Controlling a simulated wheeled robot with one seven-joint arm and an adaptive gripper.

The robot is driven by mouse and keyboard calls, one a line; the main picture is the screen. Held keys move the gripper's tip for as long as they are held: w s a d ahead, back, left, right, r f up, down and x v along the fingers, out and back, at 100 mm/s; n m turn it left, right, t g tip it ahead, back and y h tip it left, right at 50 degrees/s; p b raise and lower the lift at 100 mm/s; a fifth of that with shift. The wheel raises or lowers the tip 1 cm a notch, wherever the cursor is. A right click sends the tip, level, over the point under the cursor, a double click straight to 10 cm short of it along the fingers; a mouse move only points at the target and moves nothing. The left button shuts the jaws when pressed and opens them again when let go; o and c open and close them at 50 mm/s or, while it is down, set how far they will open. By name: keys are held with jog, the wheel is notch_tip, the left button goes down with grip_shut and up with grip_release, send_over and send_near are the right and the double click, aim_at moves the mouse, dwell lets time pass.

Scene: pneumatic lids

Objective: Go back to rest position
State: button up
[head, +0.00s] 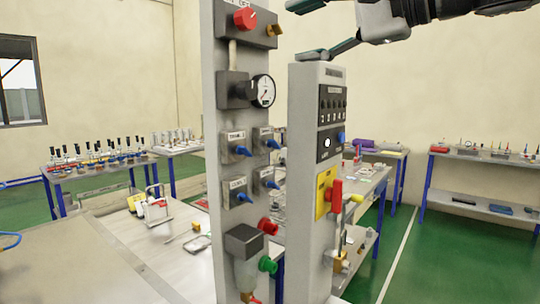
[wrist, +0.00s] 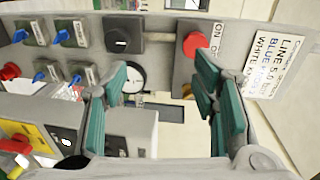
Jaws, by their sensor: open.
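My gripper (head: 328,28) is at the top of the head view, just above the shorter grey panel post (head: 303,150). Its jaws are apart and nothing is between them. In the wrist view its two green-padded fingers (wrist: 165,105) are spread. Beyond them lies the taller grey panel (head: 222,130), with a red knob (head: 245,18), a round gauge (head: 262,91) and several blue-handled valves. The red knob also shows near the right finger in the wrist view (wrist: 195,44). I cannot tell whether the lower finger touches the shorter post's top.
Both posts stand close below my gripper. A yellow plate with a red handle (head: 336,195) is on the shorter post. A bench (head: 150,255) stands behind at left, and tables with small items line the walls. Green floor (head: 415,265) is clear at right.

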jog(key=s+d+f+n+g+h, duration=0.1)
jog(key=s+d+f+g+h, duration=0.3)
jog(key=f, duration=0.6)
jog(key=s+a+f+n+t+h, duration=0.1)
jog(key=s+f+n+h, duration=0.1)
jog(key=s+f, duration=0.65)
jog(key=s+d+f+n+g+h, duration=0.1)
jog(key=s+d+f+n+h, duration=0.1)
jog(key=f, duration=0.8)
jog(key=s+d+f+n+g+h, duration=0.1)
jog(key=s+d+f+n+h, duration=0.1)
jog(key=s+d+f+h, duration=0.3)
jog(key=s+d+f, duration=0.2)
jog(key=d+f, duration=0.1)
jog(key=f, duration=0.1)
jog(key=shift+f, duration=0.4)
dwell(0.9)
